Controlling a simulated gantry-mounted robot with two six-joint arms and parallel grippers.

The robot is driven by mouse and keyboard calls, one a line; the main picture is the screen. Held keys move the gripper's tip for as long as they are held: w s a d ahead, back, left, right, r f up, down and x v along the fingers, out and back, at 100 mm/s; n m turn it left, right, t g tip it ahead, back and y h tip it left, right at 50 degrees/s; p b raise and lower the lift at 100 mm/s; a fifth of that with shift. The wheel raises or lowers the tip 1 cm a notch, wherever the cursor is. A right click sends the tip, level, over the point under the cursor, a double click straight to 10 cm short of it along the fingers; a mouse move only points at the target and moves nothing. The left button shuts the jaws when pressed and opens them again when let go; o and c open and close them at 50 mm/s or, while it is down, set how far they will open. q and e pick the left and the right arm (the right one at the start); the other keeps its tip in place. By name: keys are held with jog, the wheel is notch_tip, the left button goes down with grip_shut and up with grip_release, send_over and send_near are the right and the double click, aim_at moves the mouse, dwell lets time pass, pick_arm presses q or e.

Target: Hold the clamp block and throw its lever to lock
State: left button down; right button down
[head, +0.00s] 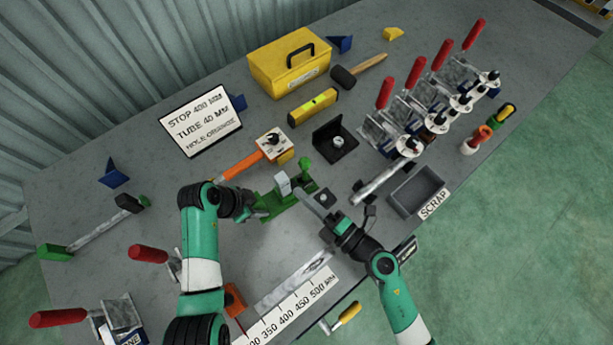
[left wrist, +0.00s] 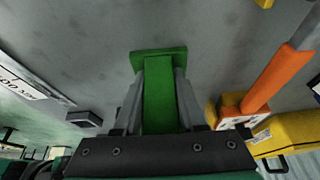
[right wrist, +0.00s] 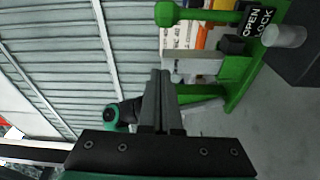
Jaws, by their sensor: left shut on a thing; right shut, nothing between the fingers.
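The green clamp block (head: 275,206) sits near the middle of the bench, with a pale grey piece on it. Its green lever ends in a round knob (head: 305,161). In the right wrist view the lever (right wrist: 215,15) crosses the top, next to a black OPEN/LOCK label (right wrist: 258,22). My left gripper (head: 254,208) is shut on the block's left end; the left wrist view shows the green bar (left wrist: 160,95) between its fingers. My right gripper (head: 306,196) is shut and empty beside the block's right side, its fingertips (right wrist: 161,76) apart from the lever knob.
An orange-handled tool (head: 240,166) lies behind the block. A black angle bracket (head: 336,142) stands behind right. A grey scrap tray (head: 416,192) and several red-handled clamps (head: 415,72) fill the right. A ruler strip (head: 290,308) lies in front.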

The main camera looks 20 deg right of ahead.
aim_at(305, 171)
jog(key=w, duration=0.1)
jog(key=w+d, duration=0.1)
jog(key=w, duration=0.1)
jog(key=w+d, duration=0.1)
jog(key=shift+w+f, duration=0.15)
jog(key=shift+w, duration=0.1)
jog(key=shift+w+d+m, duration=0.1)
jog(key=shift+d+m, duration=0.15)
jog(key=shift+m, duration=0.05)
